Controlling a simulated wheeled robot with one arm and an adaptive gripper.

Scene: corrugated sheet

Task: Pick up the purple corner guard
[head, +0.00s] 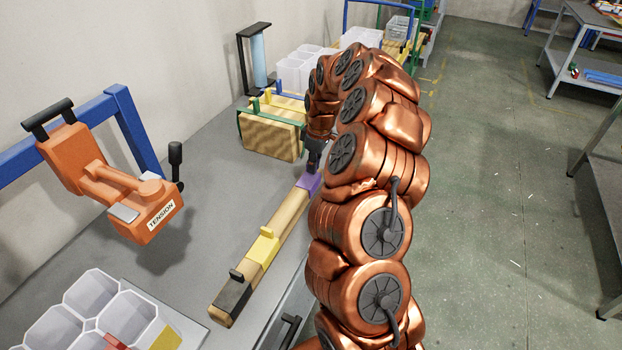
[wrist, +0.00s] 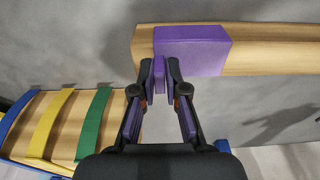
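The purple corner guard (wrist: 192,46) lies over the edge of a long wooden beam in the wrist view. Its upright purple tab (wrist: 158,75) stands between the two fingertips of my gripper (wrist: 159,70). The dark fingertips are very close to the tab on both sides; I cannot tell whether they press on it. In the head view the guard (head: 309,182) shows at the far end of the beam (head: 287,213), just below my gripper (head: 313,160). My arm partly hides the gripper there.
The beam also carries a yellow guard (head: 263,247) and a black guard (head: 232,294). An orange tension tool (head: 130,190) is at the left on a blue frame. A strapped wooden bundle (head: 270,135) and clear bins stand behind. White octagonal cups are at front left.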

